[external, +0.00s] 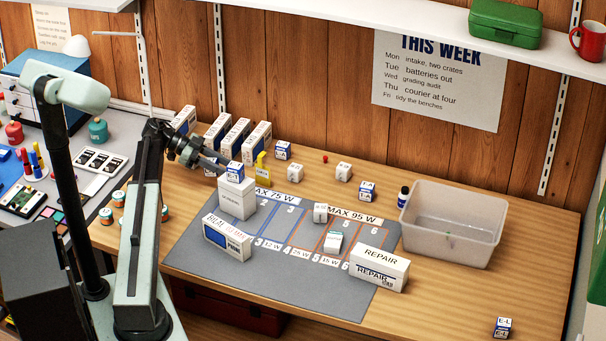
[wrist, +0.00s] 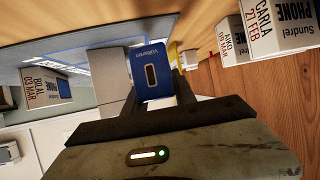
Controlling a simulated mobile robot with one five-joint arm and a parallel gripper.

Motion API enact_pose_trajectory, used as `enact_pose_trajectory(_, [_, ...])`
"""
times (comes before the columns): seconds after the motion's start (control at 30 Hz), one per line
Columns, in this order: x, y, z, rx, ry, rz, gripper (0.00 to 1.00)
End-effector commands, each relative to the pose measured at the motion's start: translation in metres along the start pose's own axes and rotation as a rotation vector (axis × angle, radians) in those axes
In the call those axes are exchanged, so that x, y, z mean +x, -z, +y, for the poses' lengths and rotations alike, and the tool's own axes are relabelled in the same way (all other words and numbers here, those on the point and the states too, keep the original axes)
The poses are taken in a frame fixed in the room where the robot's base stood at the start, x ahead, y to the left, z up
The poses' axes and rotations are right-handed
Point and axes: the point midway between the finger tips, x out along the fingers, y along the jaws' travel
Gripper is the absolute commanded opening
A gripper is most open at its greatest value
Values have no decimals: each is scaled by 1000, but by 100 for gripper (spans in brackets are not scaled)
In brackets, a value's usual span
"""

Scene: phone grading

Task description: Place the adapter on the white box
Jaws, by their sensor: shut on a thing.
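The adapter (external: 234,172), a small blue and white block marked E-1, is between the jaws of my gripper (external: 225,168). In the wrist view, its blue face (wrist: 153,72) with a dark slot points at the camera, a finger on each side. The white box (external: 238,200) stands upright on the grey mat's back left part, right under the adapter. A pale grey-white block beside the adapter in the wrist view (wrist: 109,75) looks like this box. I cannot tell whether the adapter touches the box top or hangs just above it.
The grey mat (external: 300,292) has outlined slots and holds a blue-white box (external: 228,238), a REPAIR box (external: 379,269) and small blocks. Phone boxes (external: 236,136) and a yellow item (external: 263,170) stand behind. A clear bin (external: 450,238) is at right. Front right table is mostly clear.

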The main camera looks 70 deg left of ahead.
Motion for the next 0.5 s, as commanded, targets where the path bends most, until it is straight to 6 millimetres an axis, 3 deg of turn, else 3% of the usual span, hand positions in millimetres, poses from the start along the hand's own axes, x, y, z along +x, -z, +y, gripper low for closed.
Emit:
enact_pose_trajectory(0.03, [-10,21,0,0,0,0,0])
enact_pose_trajectory(0.2, [-23,47,0,0,0,0,0])
enact_pose_trajectory(0.5, [-23,48,0,0,0,0,0])
